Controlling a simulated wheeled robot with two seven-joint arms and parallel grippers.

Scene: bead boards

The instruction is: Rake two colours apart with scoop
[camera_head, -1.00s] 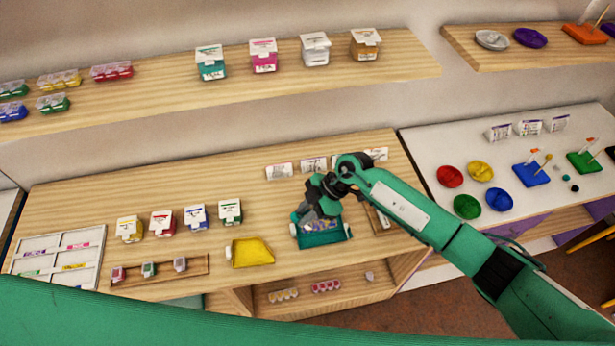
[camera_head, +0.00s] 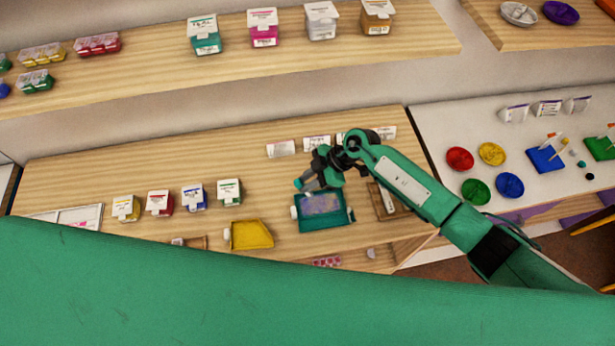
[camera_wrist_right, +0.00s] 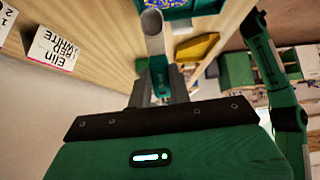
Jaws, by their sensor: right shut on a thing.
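A teal tray (camera_head: 322,222) sits near the front edge of the wooden bench, with small mixed beads (camera_head: 321,204) spread in it, largely purple-looking. The tray also shows at the top of the right wrist view (camera_wrist_right: 208,10). My right gripper (camera_head: 309,181) is above the tray's back left corner. In the wrist view it (camera_wrist_right: 160,92) is shut on the scoop (camera_wrist_right: 153,32), seen as a pale grey rounded tube with a green part. A yellow tray (camera_head: 250,235) stands left of the teal one. My left gripper is out of view.
A wooden holder (camera_head: 391,203) lies right of the teal tray. Lidded tubs, including a green one (camera_head: 229,192), stand to the left. White label cards (camera_head: 281,149) stand behind. A large green shape covers the lower foreground.

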